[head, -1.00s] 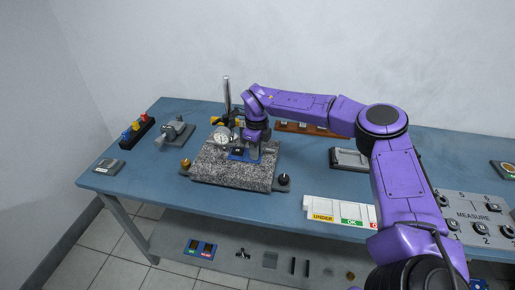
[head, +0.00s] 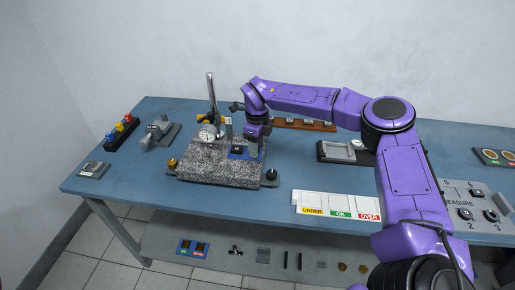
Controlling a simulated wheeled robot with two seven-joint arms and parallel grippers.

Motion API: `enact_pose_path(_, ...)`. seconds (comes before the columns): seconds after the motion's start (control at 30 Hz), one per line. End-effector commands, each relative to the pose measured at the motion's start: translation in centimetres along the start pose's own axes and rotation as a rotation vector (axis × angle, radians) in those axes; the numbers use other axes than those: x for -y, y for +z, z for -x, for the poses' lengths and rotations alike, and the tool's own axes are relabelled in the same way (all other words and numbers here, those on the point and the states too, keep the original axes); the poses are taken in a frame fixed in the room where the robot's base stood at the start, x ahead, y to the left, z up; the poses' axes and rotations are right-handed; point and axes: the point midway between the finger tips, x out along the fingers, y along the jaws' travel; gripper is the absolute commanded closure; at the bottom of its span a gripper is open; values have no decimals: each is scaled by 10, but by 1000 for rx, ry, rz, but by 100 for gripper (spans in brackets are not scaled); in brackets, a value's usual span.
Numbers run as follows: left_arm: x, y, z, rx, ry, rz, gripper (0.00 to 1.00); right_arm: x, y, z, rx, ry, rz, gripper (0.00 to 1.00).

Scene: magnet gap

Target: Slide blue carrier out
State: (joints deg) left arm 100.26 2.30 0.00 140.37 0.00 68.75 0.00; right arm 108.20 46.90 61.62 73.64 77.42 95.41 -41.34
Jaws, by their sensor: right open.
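The blue carrier (head: 235,154) lies on top of the speckled granite block (head: 205,162), toward its right side, with a small dark part on it. The dial gauge (head: 207,133) hangs from an upright post (head: 211,98) left of the carrier. My right gripper (head: 254,154) points down at the carrier's right end and hides part of it. Its jaws are open; whether a finger touches the carrier is too small to tell. My left gripper is out of view.
Left on the blue table stand a grey fixture (head: 158,132) and a black rack (head: 121,133) with coloured knobs. At the front right is a tray marked UNDER, OK, OVER (head: 338,206). A grey holder (head: 345,152) and the MEASURE panel (head: 475,212) stand farther right.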

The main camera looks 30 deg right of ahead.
Motion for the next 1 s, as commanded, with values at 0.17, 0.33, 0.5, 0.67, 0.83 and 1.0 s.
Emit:
enact_pose_path(0.17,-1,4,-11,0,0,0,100,1,-1,42,7,-4,-2,52)
enact_pose_path(0.33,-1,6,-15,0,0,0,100,1,-1,78,4,-2,-3,52)
enact_pose_path(0.5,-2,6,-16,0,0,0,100,1,-2,93,2,0,-2,52)
enact_pose_path(0.67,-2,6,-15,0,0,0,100,1,-2,94,2,0,-1,52)
enact_pose_path(0.83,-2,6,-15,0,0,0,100,1,-2,94,2,0,-2,52)
enact_pose_path(1.0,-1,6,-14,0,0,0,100,1,-2,95,2,0,-2,52)
